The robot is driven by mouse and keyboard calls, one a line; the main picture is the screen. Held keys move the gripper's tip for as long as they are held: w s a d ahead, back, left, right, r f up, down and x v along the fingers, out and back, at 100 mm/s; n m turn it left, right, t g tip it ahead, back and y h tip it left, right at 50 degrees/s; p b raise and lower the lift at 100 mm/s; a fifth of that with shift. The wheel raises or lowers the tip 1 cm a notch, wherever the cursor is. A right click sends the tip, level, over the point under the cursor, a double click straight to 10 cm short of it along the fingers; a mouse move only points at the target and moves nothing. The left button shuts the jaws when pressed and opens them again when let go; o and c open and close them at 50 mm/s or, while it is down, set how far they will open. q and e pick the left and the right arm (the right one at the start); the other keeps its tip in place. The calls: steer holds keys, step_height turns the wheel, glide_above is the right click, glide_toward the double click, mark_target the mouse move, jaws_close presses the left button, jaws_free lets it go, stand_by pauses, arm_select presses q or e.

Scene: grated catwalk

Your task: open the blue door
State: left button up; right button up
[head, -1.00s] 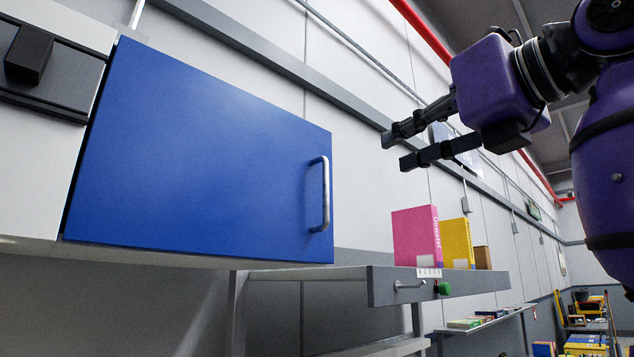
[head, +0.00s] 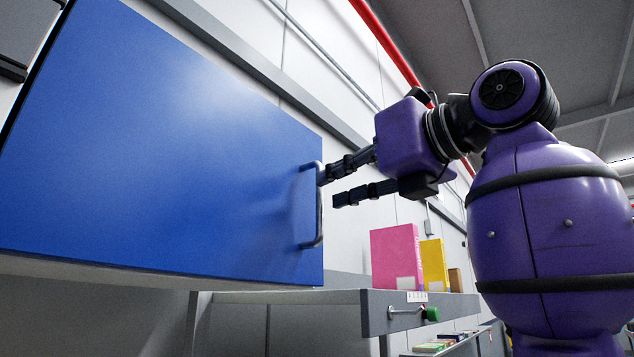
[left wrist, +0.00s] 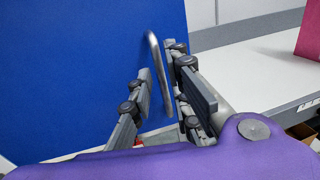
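In the left wrist view the blue door (left wrist: 70,80) fills the left, and the handle (left wrist: 155,60) shows between the two open fingers of my left gripper (left wrist: 162,68). I cannot tell whether a finger touches the handle. My right gripper is not in view.
Below and right of the door is a grey shelf (head: 340,297) with a drawer front (head: 375,316). A pink binder (head: 392,255) and a yellow binder (head: 433,265) stand on it. A red pipe (head: 385,45) runs along the wall above.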

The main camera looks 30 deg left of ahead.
mark_target(320, 233)
arm_select(q)
steer(key=x, duration=0.4)
steer(key=shift+s, duration=0.15)
steer(key=shift+a, duration=0.25)
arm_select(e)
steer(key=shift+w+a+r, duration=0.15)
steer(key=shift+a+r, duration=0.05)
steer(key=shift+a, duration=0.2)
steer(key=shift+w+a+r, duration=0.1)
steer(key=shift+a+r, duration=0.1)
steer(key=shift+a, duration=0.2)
arm_select(q)
jaws_close()
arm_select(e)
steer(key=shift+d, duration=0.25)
